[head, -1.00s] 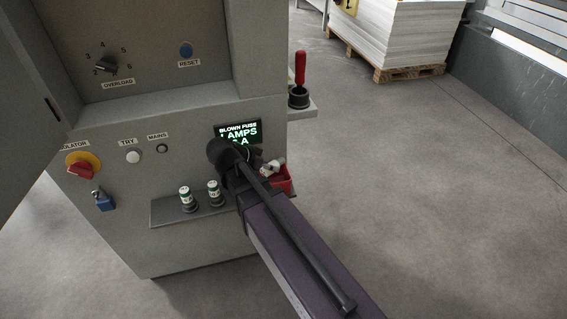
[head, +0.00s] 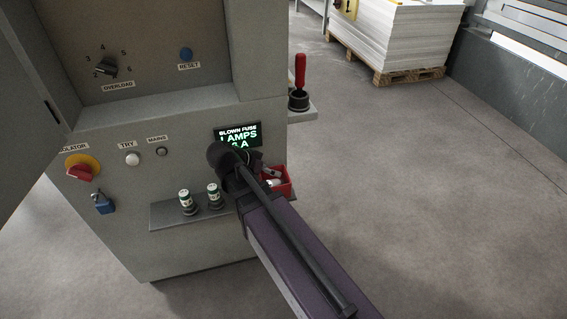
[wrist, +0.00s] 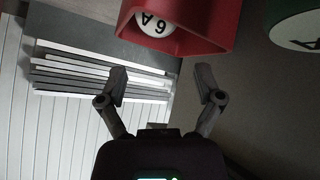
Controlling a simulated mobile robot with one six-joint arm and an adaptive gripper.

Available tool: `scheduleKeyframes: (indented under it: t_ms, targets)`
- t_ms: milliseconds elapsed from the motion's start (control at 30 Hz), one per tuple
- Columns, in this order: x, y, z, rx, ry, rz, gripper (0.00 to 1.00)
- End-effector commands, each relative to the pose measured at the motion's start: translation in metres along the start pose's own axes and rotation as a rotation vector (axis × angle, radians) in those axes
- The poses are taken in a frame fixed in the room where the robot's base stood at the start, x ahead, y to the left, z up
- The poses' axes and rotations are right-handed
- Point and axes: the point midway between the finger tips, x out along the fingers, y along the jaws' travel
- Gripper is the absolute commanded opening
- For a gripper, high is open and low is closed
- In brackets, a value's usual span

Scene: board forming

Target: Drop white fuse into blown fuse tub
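The red tub (head: 290,181) sits at the right end of the small shelf on the cabinet front, partly hidden behind my arm in the head view. The white fuse (head: 275,182) lies in it. In the wrist view the red tub (wrist: 205,40) fills the top, and the white fuse's round end, marked 6 A (wrist: 156,22), shows inside its opening. My gripper (wrist: 162,76) is open, its two fingers well apart with nothing between them, close to the tub. In the head view my wrist hides most of the gripper.
Two green-and-white fuses (head: 186,199) (head: 214,193) stand on the shelf (head: 165,216) left of my arm. A green round end (wrist: 300,32) shows at the wrist view's top right. A red-handled tool (head: 300,72) stands in a black holder on a side ledge.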

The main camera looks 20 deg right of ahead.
Motion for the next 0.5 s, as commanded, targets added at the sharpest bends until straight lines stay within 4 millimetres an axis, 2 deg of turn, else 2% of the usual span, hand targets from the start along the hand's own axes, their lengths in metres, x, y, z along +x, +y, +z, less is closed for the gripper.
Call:
scheduleKeyframes:
  t_ms: [500]
  targets:
    - [-0.0046, 0.0017, -0.0045, 0.0, 0.0, 0.0, 0.86]
